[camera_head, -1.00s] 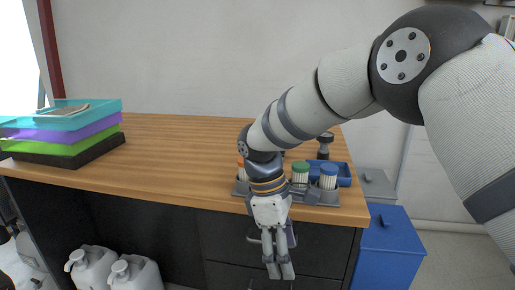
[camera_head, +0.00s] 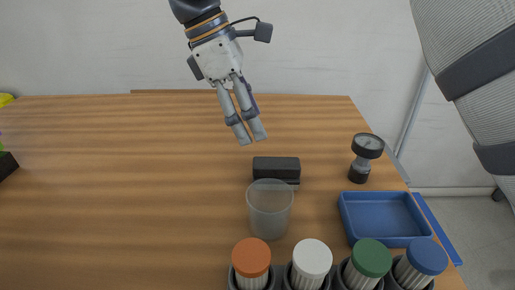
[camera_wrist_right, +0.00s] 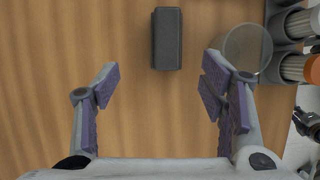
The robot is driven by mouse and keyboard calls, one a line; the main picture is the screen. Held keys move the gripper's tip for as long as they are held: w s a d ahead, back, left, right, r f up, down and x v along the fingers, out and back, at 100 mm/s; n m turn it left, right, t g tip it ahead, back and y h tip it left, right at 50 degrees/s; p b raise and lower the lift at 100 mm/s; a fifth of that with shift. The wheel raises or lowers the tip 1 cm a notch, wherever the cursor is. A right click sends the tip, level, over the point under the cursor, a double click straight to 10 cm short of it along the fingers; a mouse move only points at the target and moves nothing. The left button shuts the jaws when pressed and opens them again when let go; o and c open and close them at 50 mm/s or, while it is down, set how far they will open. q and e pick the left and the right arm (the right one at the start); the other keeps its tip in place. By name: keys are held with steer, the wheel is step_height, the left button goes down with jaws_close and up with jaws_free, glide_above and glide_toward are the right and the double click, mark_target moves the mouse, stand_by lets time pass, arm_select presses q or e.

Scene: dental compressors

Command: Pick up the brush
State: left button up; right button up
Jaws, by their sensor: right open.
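A dark grey, block-shaped thing (camera_head: 276,170), which I take to be the brush, lies on the wooden table behind a clear cup. In the right wrist view the brush (camera_wrist_right: 167,38) lies beyond my fingertips, roughly in line with the gap between them. My right gripper (camera_head: 249,138) is above the table, just behind and left of the brush in the head view. It is open and empty, and its fingers (camera_wrist_right: 160,85) are apart in the wrist view. It does not touch the brush.
The clear cup (camera_head: 270,212) stands close in front of the brush and shows by the right finger in the wrist view (camera_wrist_right: 247,48). Capped containers (camera_head: 312,258) line the front. A blue tray (camera_head: 345,222) and a gauge (camera_head: 367,147) are at right.

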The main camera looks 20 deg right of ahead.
mark_target(275, 162)
steer(key=x, duration=0.7)
steer(key=s+p+x, duration=0.1)
steer(key=x, duration=0.2)
steer(key=shift+s+d+f, duration=0.1)
steer(key=shift+s+f, duration=0.1)
steer(key=shift+f, duration=0.05)
steer(key=shift+d+f, duration=0.1)
steer(key=shift+f, duration=0.25)
steer(key=c, duration=1.3)
